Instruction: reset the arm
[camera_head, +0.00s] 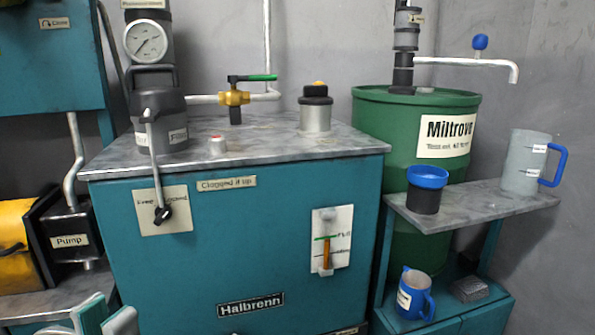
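My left gripper (105,318) shows at the bottom left edge, in front of the teal cabinet (265,230) and below the black pump box (72,236). Only its teal and pale finger parts show, cut off by the frame. I cannot tell whether it is open or shut, and I see nothing held in it. My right gripper is not in view.
The cabinet top carries a pressure gauge (146,40), a green-handled brass valve (234,97) and a black-capped filler (316,108). A lever (156,170) hangs in front. Right are a green barrel (400,125), a grey jug (522,163) and a blue jug (416,296).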

